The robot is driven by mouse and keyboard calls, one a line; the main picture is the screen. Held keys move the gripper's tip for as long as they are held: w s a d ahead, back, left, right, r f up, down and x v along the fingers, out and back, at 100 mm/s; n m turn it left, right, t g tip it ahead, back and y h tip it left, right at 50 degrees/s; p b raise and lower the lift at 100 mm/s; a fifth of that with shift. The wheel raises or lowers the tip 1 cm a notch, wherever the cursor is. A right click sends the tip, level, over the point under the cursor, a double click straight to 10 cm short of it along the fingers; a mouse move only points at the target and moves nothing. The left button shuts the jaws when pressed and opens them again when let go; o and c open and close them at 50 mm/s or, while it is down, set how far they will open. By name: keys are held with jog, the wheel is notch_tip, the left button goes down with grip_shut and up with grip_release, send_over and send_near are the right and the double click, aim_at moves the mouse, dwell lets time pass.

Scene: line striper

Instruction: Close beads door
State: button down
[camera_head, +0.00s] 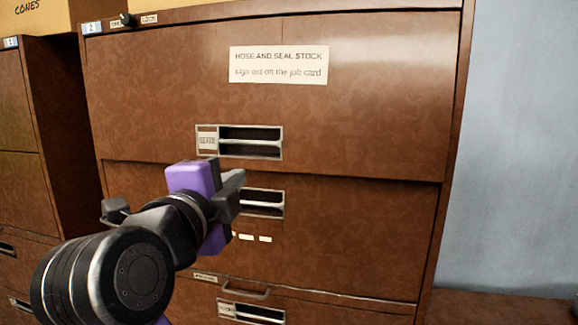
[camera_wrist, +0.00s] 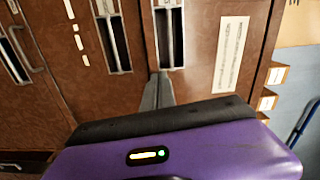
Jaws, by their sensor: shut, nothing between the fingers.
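A brown cabinet has wide stacked fronts. The top front (camera_head: 350,120) has a recessed metal pull (camera_head: 250,142) with a small label whose word is too blurred to read for sure. Its lower edge casts a dark band and seems to stand a little proud of the front below (camera_head: 350,225). No front is clearly marked as the beads door. My gripper (camera_head: 234,184), purple and black, is shut and empty before the cabinet, partly covering the second front and its pull (camera_head: 264,203). In the wrist view my fingers (camera_wrist: 158,90) point at the fronts, near the end of one pull (camera_wrist: 170,40); contact cannot be told.
A white sign (camera_head: 278,65) reading "HOSE AND SEAL STOCK" is on the top front. A lower front has another pull (camera_head: 250,312). Another brown cabinet (camera_head: 18,110) stands at left, with a box marked "CONES" (camera_head: 38,15) above it. A pale blue wall (camera_head: 525,150) is at right.

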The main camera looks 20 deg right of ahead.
aim_at(272, 168)
jog(key=shift+m+g, duration=0.4)
jog(key=shift+m, duration=0.5)
jog(key=p+x, duration=0.2)
jog(key=x, duration=0.2)
jog(key=p+x, duration=0.1)
jog(key=x, duration=0.3)
jog(key=f+p+x, duration=0.1)
jog(key=p+x, duration=0.1)
jog(key=x, duration=0.3)
jog(key=shift+s+d+p, duration=0.35)
jog(key=shift+s+d, duration=0.05)
jog(key=shift+w+d+f, duration=0.2)
jog(key=shift+w+d, duration=0.15)
jog(key=shift+w, duration=0.15)
jog(key=shift+f, duration=0.1)
jog(key=shift+w+d+f+b, duration=0.2)
jog(key=shift+f+b, duration=0.1)
jog(key=shift+b, duration=0.55)
jog(key=b, duration=0.1)
jog(key=w+b, duration=0.1)
jog(key=b, duration=0.1)
jog(key=shift+d+f+t+h+b, duration=0.15)
jog(key=shift+d+t+h+b, duration=0.15)
jog(key=shift+t+h, duration=0.1)
jog(key=b, duration=0.2)
jog(key=shift+w+d+t+b, duration=0.25)
jog(key=shift+w+t+b, duration=0.05)
jog(key=shift+t+b, duration=0.1)
jog(key=shift+r+h, duration=0.3)
jog(key=shift+r, duration=0.05)
